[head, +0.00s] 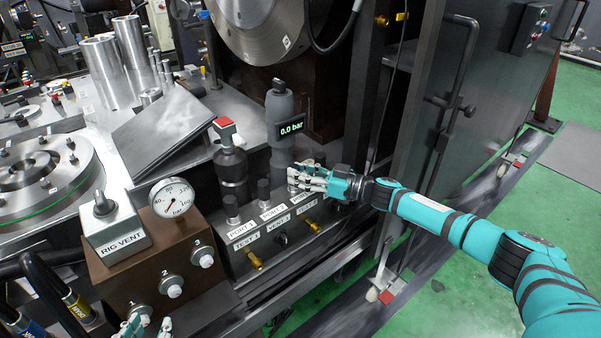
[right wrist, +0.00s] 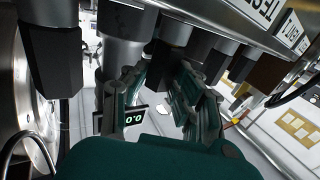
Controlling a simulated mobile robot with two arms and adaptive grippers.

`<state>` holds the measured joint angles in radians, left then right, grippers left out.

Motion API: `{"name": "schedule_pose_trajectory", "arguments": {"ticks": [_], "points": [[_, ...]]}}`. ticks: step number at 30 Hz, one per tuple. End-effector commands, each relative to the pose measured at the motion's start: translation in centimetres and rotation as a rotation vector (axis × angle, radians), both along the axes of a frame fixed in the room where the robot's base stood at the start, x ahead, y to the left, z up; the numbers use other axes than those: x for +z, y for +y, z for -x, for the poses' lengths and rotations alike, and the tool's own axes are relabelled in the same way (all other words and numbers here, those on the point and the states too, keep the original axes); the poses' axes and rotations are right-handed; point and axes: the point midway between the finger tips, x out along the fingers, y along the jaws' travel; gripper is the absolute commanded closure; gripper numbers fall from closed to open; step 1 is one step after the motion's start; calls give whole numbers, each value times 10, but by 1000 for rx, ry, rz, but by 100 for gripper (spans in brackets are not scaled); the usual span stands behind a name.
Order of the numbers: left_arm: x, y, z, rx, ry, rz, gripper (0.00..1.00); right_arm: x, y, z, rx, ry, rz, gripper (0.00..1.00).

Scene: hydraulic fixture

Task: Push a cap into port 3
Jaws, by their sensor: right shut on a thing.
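The port block (head: 287,232) carries labels for port 1, port 2 and a third partly covered label. Dark caps stand at port 1 (head: 231,208) and port 2 (head: 264,190). My right gripper (head: 296,178) is over the port 3 place and hides it in the head view. In the right wrist view its fingers (right wrist: 160,75) are shut around a dark cap (right wrist: 173,28) close to the block; whether the cap is seated cannot be told. My left gripper (head: 149,328) shows only its fingertips, spread apart, at the bottom edge.
A bottle-like accumulator with a red top (head: 230,160) and a grey cylinder with a 0.0 bar display (head: 290,131) stand behind the ports. A pressure gauge (head: 172,197) and rig vent box (head: 108,225) stand at left. A dark cabinet (head: 460,120) is at right.

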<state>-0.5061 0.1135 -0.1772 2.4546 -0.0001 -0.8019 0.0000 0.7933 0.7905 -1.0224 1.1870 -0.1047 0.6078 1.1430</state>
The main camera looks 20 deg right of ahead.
Motion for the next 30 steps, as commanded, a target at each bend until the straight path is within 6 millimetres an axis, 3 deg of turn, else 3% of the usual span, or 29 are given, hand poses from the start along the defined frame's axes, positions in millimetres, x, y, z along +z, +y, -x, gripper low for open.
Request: {"name": "schedule_pose_trajectory", "arguments": {"ticks": [23,24,30], "points": [[-5,1,4,3,28,-6,60,-5,0,0,-1,2,1,100],[-6,1,4,3,29,-6,60,-5,0,0,-1,1,2,68],[-6,2,4,3,29,-6,60,-5,0,0,0,1,1,46]]}}
